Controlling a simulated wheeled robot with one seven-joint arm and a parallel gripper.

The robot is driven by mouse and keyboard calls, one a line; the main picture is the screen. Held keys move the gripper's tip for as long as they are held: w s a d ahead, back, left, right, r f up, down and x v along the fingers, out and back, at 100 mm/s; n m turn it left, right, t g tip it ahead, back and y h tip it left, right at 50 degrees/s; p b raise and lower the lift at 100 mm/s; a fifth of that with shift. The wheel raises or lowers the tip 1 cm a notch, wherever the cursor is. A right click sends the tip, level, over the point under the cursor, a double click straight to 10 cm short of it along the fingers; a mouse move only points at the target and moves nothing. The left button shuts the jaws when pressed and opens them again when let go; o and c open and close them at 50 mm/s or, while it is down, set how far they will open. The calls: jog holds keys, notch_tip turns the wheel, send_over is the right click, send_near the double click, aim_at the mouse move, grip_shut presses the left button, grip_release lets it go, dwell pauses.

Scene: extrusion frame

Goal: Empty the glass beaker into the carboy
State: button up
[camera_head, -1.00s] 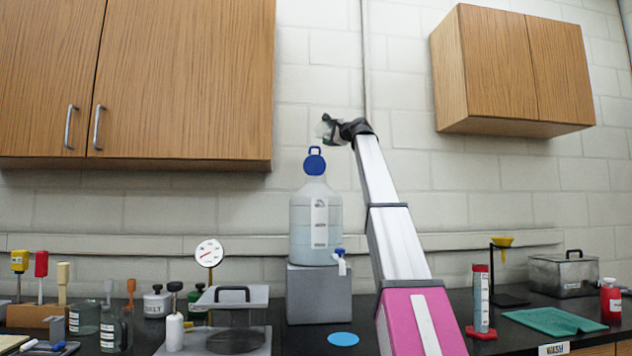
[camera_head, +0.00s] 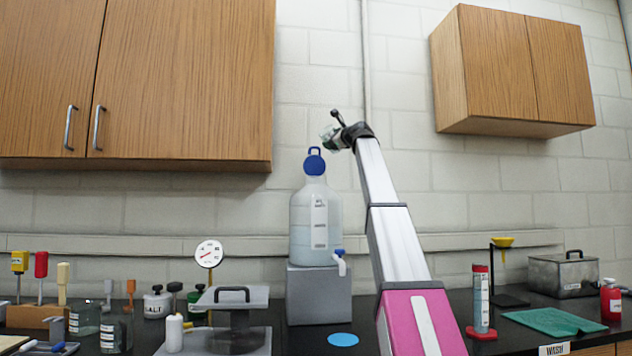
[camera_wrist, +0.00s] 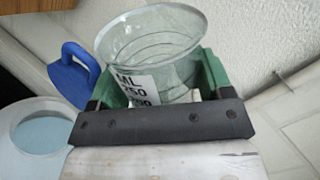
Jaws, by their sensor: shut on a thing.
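My gripper (camera_wrist: 160,95) is shut on the glass beaker (camera_wrist: 150,45), with green pads on both sides of it. In the head view the beaker (camera_head: 331,137) is held tilted, high and just to the right of the carboy's top. The beaker's wide mouth and printed volume label show in the wrist view; I cannot tell how much liquid is in it. The carboy (camera_head: 316,225) is clear with pale liquid inside and stands on a grey block. Its blue cap (camera_head: 314,164) is swung up beside the neck. In the wrist view the carboy's open mouth (camera_wrist: 38,125) lies at the lower left.
The grey block (camera_head: 320,294) raises the carboy above the black bench. A spigot (camera_head: 340,258) is at the carboy's lower right. A wall cabinet (camera_head: 190,80) hangs to the left, another (camera_head: 515,70) to the right. Several bottles and tools crowd the bench on both sides.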

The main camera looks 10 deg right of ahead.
jog(key=shift+w+d+f+m, duration=0.1)
jog(key=shift+f+m, duration=0.3)
jog(key=shift+m, duration=0.5)
jog(key=w+d+f+m, duration=0.1)
jog(key=d+f+m, duration=0.1)
jog(key=f+m, duration=0.2)
jog(key=w+d+f+m+h, duration=0.1)
jog(key=f+m, duration=0.3)
jog(key=f, duration=0.7)
jog(key=shift+w+d+f+b, duration=0.15)
jog(key=shift+d+b, duration=0.2)
jog(key=shift+d, duration=0.1)
